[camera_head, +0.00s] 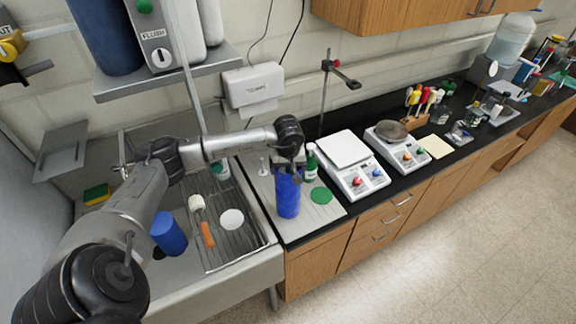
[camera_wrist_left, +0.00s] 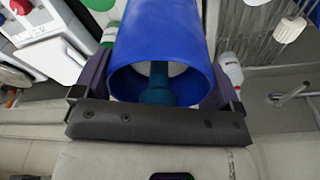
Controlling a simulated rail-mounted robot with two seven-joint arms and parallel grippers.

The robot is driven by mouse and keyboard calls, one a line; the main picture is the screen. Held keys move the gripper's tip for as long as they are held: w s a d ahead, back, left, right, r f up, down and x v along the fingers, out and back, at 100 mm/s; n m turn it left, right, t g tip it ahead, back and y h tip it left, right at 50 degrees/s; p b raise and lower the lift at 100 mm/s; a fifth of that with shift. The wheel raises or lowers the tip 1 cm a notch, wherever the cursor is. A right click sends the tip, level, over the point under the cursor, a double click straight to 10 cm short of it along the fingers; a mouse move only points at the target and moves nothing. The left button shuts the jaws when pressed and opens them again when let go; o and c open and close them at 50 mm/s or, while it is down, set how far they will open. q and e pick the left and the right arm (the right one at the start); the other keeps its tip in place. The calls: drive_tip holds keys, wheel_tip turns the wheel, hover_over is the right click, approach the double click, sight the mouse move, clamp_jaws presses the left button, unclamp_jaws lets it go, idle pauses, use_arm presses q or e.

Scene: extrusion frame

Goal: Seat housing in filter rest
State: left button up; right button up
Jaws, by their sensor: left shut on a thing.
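The blue cylindrical housing (camera_head: 287,198) is upright over the grey ribbed drainboard beside the sink. My left gripper (camera_head: 290,170) is shut on it near its upper end. In the left wrist view, the fingers of my left gripper (camera_wrist_left: 160,88) stand on both sides of the housing (camera_wrist_left: 185,25), its open round mouth faces the camera, and a teal stem shows inside. I cannot tell whether its lower end touches the surface below. I cannot tell which part is the filter rest. My right gripper is not in view.
Another blue cylinder (camera_head: 169,235) is in the sink, beside a wire rack (camera_head: 236,248) with an orange-handled brush (camera_head: 207,235). A green disc (camera_head: 321,195) and a green-capped bottle (camera_head: 311,163) are close to the housing. Two balances (camera_head: 352,179) stand right of it.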

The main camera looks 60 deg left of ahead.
use_arm(q)
drive_tip(key=o, duration=1.2)
drive_tip(key=shift+f, duration=0.1)
drive_tip(key=shift+o, duration=0.2)
